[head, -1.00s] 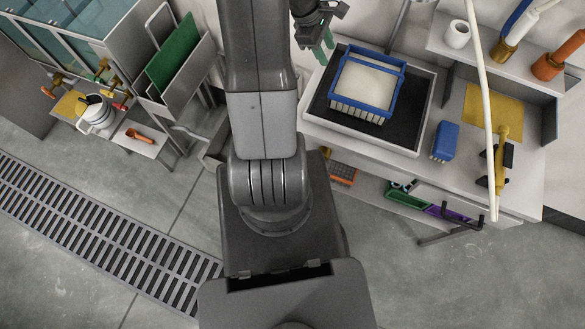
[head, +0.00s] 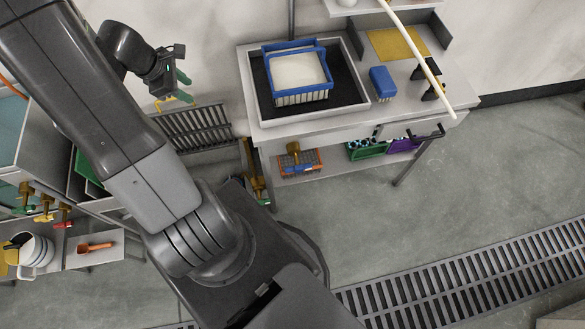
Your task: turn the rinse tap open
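Several brass taps show at the lower left, under the glass-fronted cabinet: one with a green handle (head: 25,196), one with a yellow handle (head: 45,206) and one with a red handle (head: 64,213). I cannot tell which is the rinse tap or how its handle is set. My gripper (head: 184,88) is at the upper left-middle, in front of the wall and over a dark slatted rack. Its green-tipped fingers look apart, with nothing between them. It is well away from the taps and touches nothing that I can see.
A bench with a black-lined tray (head: 262,100) holds a blue-framed basket (head: 297,72). A blue brush (head: 382,83) and yellow cloth (head: 398,43) lie beside it. A white jug (head: 35,252) and orange scoop (head: 95,247) stand below the taps. Floor at right is clear around a grating (head: 470,285).

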